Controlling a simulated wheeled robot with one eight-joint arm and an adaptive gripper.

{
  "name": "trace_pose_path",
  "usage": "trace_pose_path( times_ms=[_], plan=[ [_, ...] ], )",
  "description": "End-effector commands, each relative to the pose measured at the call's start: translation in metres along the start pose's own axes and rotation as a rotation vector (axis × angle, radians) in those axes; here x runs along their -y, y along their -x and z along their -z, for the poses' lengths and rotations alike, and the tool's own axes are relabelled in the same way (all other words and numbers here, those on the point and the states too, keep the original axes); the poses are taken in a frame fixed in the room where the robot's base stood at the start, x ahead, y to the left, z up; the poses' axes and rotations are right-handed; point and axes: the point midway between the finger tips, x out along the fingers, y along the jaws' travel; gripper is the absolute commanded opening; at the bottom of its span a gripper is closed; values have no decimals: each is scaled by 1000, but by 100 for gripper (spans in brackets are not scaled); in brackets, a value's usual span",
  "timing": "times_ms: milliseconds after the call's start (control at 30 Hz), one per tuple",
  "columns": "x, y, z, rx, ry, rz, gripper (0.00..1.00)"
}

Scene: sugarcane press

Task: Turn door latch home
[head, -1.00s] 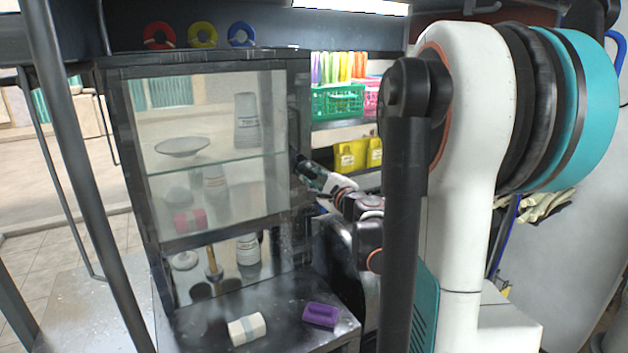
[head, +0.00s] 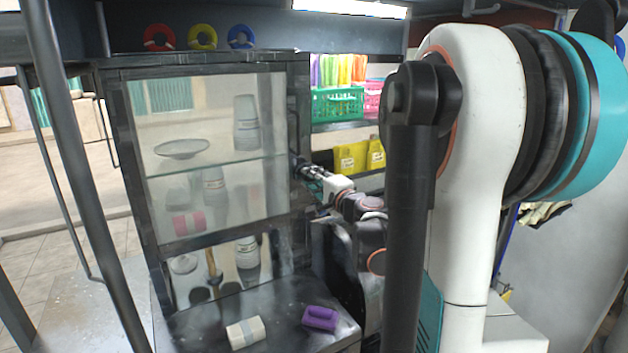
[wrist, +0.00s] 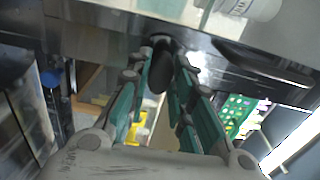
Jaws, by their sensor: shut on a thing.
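The cabinet's glass door (head: 218,112) has a dark frame and looks shut or nearly shut; the picture is too coarse to be sure. The latch (wrist: 160,76) is a dark rounded piece on the door's frame in the wrist view. My gripper (wrist: 168,66) has its green-sided fingers on either side of the latch and is shut on it. In the head view my gripper (head: 302,168) is at the right edge of the door frame, where its tips hide most of the latch.
Behind the glass are a shelf (head: 215,165) with a dish and cups. A purple block (head: 320,318) and a cream block (head: 245,332) lie on the ledge below. A dark post (head: 85,170) stands at the left.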

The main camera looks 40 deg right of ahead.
Motion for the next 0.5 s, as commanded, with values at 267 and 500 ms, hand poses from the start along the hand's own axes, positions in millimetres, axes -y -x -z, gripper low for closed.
trace_pose_path(
  times_ms=[267, 500],
  plan=[
    [-1, 1, -1, 1, 3, -1, 0],
    [-1, 0, 0, 1, 2, -1, 41]
  ],
)
